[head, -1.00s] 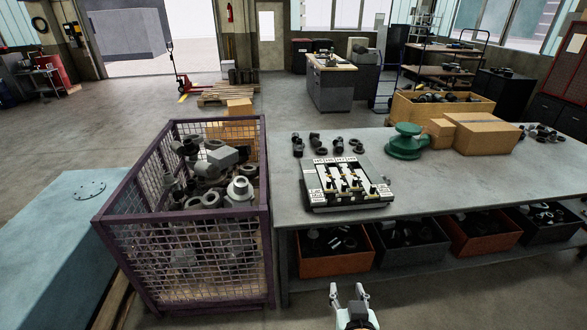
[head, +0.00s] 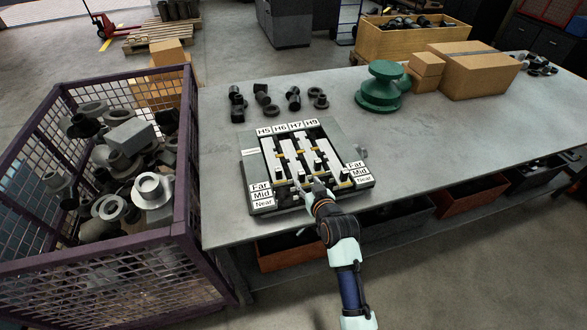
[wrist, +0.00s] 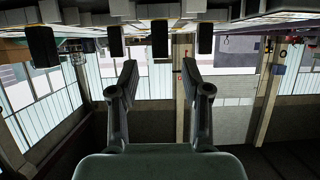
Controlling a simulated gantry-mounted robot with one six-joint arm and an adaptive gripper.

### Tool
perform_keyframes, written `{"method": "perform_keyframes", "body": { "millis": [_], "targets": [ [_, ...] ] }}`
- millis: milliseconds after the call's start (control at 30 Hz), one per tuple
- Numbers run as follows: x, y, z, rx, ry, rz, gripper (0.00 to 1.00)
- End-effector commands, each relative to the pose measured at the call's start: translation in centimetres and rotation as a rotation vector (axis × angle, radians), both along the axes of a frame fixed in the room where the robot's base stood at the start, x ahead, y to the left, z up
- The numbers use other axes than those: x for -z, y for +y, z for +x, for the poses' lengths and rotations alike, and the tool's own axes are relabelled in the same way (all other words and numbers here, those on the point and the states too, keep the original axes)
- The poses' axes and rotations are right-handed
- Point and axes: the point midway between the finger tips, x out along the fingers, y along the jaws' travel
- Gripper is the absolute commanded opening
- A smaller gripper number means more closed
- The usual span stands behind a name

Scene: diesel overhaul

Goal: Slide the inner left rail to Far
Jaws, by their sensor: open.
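The slide panel (head: 259,201) lies on the grey table with white rails under the labels H5, H6, H7 and H9. Far, Mid and Near labels stand at both its left and right sides. The inner left rail (head: 287,143) is the second from the left, under H6. Black knobs stand at the near part of the rails; my gripper partly hides this area. My gripper (head: 311,186) is over the panel's near edge. In the wrist view, my gripper (wrist: 156,82) is open with nothing between its fingers. Several black knobs, one a middle knob (wrist: 160,38), show beyond the fingertips.
Several dark fittings (head: 263,98) stand on the table behind the panel. A green flanged part (head: 381,88) and cardboard boxes (head: 473,70) are at the back right. A purple mesh crate (head: 184,180) stands left of the table. The table right of the panel is clear.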

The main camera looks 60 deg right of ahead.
Motion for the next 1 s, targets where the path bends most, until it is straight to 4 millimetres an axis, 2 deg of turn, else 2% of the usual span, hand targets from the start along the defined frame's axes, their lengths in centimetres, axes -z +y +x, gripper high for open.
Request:
{"method": "perform_keyframes", "body": {
  "millis": [400, 733, 767, 1000],
  "targets": [
    [2.6, -4.4, 4.5, -0.001, -0.001, 0.000, 0.48],
    [2.7, -4.8, 5.0, -0.001, -0.002, -0.001, 0.48],
    [2.7, -4.8, 5.0, -0.001, -0.002, -0.001, 0.45],
    [2.7, -4.8, 4.9, -0.001, -0.001, 0.000, 0.05]
  ]
}}
